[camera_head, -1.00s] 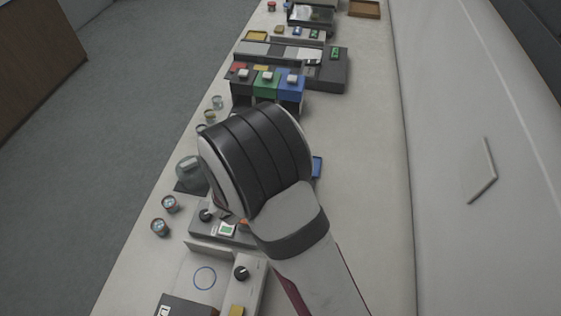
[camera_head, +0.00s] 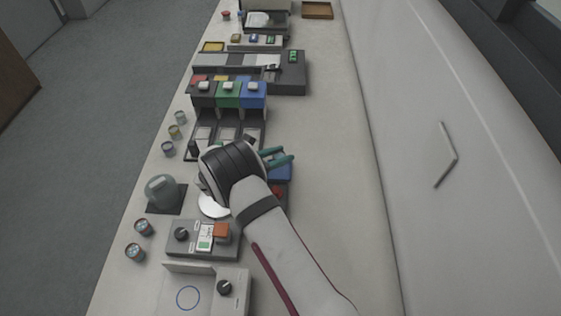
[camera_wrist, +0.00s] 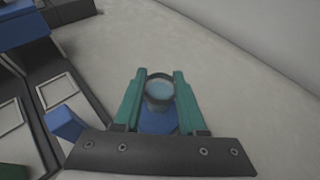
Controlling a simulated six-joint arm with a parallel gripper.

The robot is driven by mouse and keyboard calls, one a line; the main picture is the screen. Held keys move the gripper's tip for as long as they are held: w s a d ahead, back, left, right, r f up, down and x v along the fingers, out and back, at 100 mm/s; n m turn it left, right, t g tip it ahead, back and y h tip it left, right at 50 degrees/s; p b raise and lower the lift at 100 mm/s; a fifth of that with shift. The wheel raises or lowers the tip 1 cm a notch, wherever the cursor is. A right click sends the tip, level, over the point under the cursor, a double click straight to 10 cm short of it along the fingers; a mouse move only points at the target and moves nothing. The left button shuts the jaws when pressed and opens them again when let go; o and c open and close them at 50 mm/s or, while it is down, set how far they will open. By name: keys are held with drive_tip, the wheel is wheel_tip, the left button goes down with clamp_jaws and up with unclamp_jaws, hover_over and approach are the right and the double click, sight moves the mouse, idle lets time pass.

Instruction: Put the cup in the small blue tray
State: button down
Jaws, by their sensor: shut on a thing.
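My gripper (camera_wrist: 160,92) is shut on a small round cup (camera_wrist: 159,88) with a dark rim and pale blue-grey inside, held between the teal fingers in the wrist view. The small blue tray (camera_wrist: 158,123) shows partly between the fingers, just below the cup in that picture; the rest is hidden. In the head view the tray (camera_head: 284,174) lies right of my wrist, partly covered by the gripper (camera_head: 282,158). The cup cannot be made out there. Whether the cup touches the tray or hangs above it, I cannot tell.
Black, green and blue dispensers (camera_head: 228,93) stand beyond the gripper, with open slots before them. A control box (camera_head: 203,240) and a grey dome (camera_head: 161,190) are nearer. Several small jars (camera_head: 176,132) line the left edge. The bench right of the tray is clear.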

drive_tip(key=shift+f, duration=1.55)
drive_tip(key=shift+f, duration=0.15)
drive_tip(key=shift+c, duration=2.4)
unclamp_jaws()
